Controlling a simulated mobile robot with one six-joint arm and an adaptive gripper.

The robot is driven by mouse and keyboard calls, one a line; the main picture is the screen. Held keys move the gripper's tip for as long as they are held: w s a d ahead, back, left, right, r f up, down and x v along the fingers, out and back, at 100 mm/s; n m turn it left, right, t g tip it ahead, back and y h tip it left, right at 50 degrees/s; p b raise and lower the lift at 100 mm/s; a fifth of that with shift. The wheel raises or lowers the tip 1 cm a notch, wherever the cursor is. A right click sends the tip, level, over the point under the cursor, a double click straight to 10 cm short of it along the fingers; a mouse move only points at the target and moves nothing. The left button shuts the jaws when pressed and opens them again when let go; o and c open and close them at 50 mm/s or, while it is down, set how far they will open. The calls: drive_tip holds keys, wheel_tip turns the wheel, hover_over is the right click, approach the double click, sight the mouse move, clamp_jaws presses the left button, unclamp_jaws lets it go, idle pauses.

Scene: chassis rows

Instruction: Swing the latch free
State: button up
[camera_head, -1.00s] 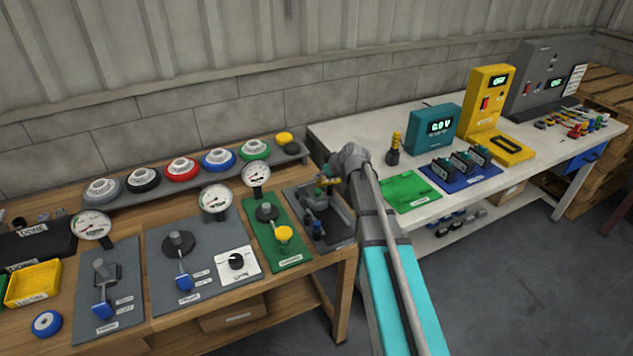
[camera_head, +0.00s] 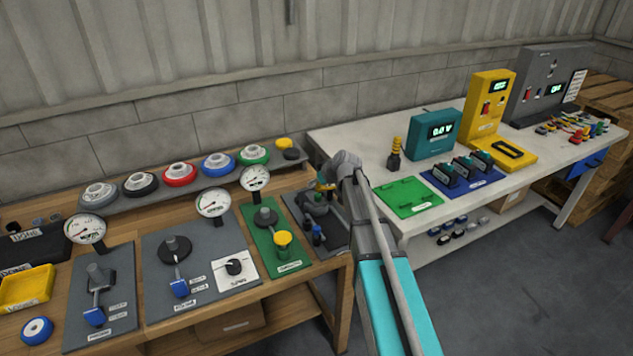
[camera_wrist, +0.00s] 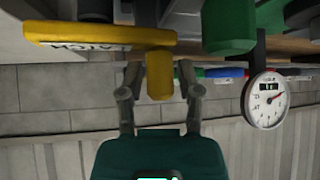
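The latch is a yellow bar marked LATCH (camera_wrist: 100,37) across the upper left of the wrist view, which looks upside down. A yellow knob (camera_wrist: 160,76) hangs from the bar's right end. My gripper (camera_wrist: 160,72) has one grey finger on each side of this knob. Narrow gaps show between the fingers and the knob, so it looks open around it. In the head view my gripper (camera_head: 324,186) is over the dark grey board (camera_head: 333,246), partly hidden by my arm. Small yellow parts show beside it; the latch's swing angle cannot be told there.
A green cylinder (camera_wrist: 229,26) and a gauge (camera_wrist: 266,99) are close on the right in the wrist view. The white table (camera_head: 405,230) is on the right.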

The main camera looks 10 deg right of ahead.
clamp_jaws()
drive_tip(key=shift+w+m, duration=0.2)
drive_tip(key=shift+m, duration=0.2)
drive_tip(key=shift+w+d+m+t+h, duration=0.1)
drive_tip(key=shift+w+m+t+h, duration=0.2)
drive_tip(key=shift+m+h, duration=0.4)
drive_tip(key=shift+w+d+m+t+h, duration=0.1)
drive_tip(key=shift+w+m+t+h, duration=0.15)
drive_tip(key=shift+m+h, duration=0.4)
drive_tip(key=m+h, duration=0.1)
drive_tip(key=w+m+h, duration=0.1)
drive_tip(key=m, duration=0.1)
drive_tip(key=d+m+h, duration=0.1)
drive_tip(key=shift+w, duration=0.3)
drive_tip(key=m+h, duration=0.1)
drive_tip(key=m, duration=0.1)
drive_tip(key=w+d+m+g+h, duration=0.1)
drive_tip(key=m+h, duration=0.1)
drive_tip(key=shift+d, duration=0.15)
drive_tip(key=shift+d+m+g+h, duration=0.35)
drive_tip(key=shift+m+h, duration=0.15)
drive_tip(key=shift+m, duration=0.3)
drive_tip(key=shift+d+m+g+h, duration=0.3)
drive_tip(key=shift+m+h, duration=0.15)
drive_tip(key=shift+m, duration=0.3)
